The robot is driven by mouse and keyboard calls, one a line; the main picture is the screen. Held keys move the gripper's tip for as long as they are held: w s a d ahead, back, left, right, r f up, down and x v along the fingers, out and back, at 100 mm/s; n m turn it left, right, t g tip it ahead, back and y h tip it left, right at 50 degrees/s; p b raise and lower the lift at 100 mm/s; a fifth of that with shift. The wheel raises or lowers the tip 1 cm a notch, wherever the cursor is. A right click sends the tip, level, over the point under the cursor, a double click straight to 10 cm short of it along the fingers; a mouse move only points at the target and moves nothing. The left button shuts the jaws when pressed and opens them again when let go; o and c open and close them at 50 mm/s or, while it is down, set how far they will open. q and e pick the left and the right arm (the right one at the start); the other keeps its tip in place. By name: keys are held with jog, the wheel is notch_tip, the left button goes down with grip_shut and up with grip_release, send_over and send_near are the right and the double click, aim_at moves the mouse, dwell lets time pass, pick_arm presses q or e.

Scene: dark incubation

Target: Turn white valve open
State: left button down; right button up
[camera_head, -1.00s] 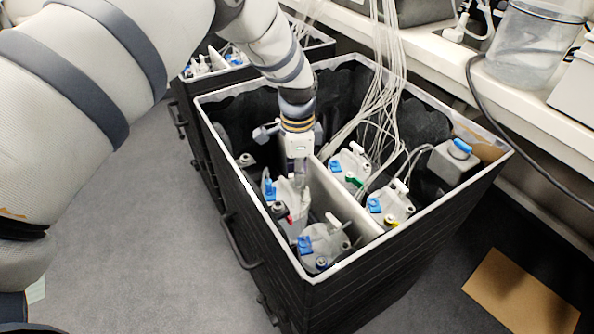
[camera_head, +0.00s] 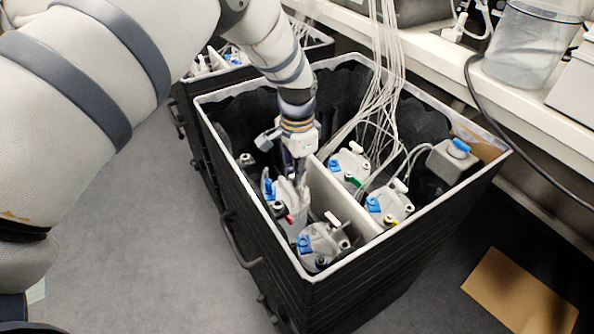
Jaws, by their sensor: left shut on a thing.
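My left arm comes in from the upper left and reaches down into the black crate (camera_head: 258,262). My left gripper (camera_head: 299,176) points down over the bottle (camera_head: 290,200) at the left of the crate's white divider. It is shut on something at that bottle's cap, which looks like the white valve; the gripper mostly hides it. A blue valve (camera_head: 269,188) and a red part show on the same cap. Other caps with white and blue valves stand nearby, at the front (camera_head: 322,243), behind the divider (camera_head: 348,165) and at the right (camera_head: 389,203). My right gripper is not in view.
Thin white tubes (camera_head: 385,80) hang into the crate from above. A white divider (camera_head: 340,203) splits it. A second crate stands behind. A bench (camera_head: 470,70) with a clear container (camera_head: 530,45) runs along the right. A brown board (camera_head: 520,290) lies on the floor.

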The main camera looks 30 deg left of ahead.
pick_arm(q)
jog(key=c, duration=1.9)
grip_release()
notch_tip(320, 180, up, 12)
